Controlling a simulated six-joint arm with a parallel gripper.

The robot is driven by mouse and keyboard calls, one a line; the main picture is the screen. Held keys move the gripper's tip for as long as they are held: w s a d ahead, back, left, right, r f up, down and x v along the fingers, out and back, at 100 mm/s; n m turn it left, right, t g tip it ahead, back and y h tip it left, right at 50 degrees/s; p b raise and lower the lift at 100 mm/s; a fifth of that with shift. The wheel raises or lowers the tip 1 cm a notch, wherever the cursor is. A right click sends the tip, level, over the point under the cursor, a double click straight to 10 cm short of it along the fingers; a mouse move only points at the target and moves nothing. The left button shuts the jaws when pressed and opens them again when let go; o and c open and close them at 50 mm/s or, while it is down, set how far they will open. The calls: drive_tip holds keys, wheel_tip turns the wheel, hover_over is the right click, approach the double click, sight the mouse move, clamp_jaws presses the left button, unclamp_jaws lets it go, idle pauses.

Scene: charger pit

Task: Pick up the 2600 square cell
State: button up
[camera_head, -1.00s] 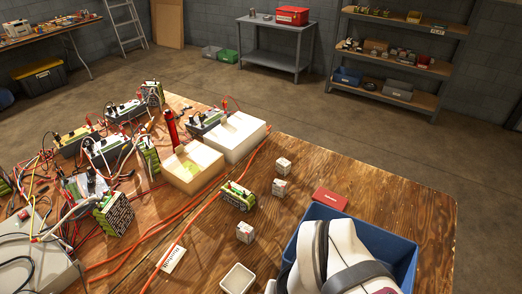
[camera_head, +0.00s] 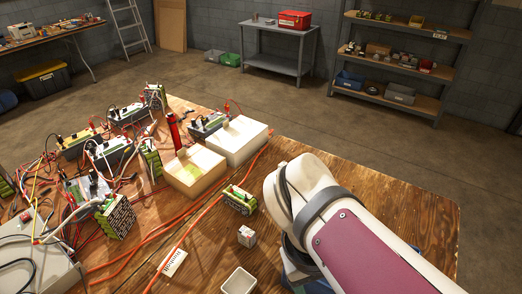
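A small whitish square cell (camera_head: 247,236) with a printed label stands on the wooden table, left of my arm. Its number is too small to read, so I cannot tell whether it is the 2600. No other square cells show now; my arm covers the table to the right, where two similar ones stood a second ago. My gripper is hidden behind my arm, so its fingers and anything in them cannot be seen.
A green battery pack (camera_head: 240,200) lies behind the cell. A white open box (camera_head: 238,281) stands in front. The table's right side (camera_head: 425,215) is bare. The blue bin is mostly covered.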

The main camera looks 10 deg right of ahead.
drive_tip(key=w+d+r+n+t+h, duration=0.1)
drive_tip(key=w+d+n+t+h, duration=0.15)
drive_tip(key=w+n, duration=0.5)
drive_tip(key=w+d+r+n+t+h, duration=0.1)
drive_tip(key=w+d+n+t+h, duration=0.2)
drive_tip(key=w+n, duration=0.4)
drive_tip(key=w+a+f+n+t, duration=0.25)
drive_tip(key=w+a+n, duration=0.25)
drive_tip(key=w+n, duration=0.25)
drive_tip(key=w+a+f+n+t, duration=0.1)
drive_tip(key=w+a+n+t, duration=0.25)
drive_tip(key=w+n, duration=0.4)
drive_tip(key=shift+m+g, duration=0.25)
drive_tip(key=shift+m, duration=0.3)
wheel_tip(320, 180, down, 19)
drive_tip(key=shift+d+r, duration=0.1)
drive_tip(key=x, duration=1.6)
clamp_jaws()
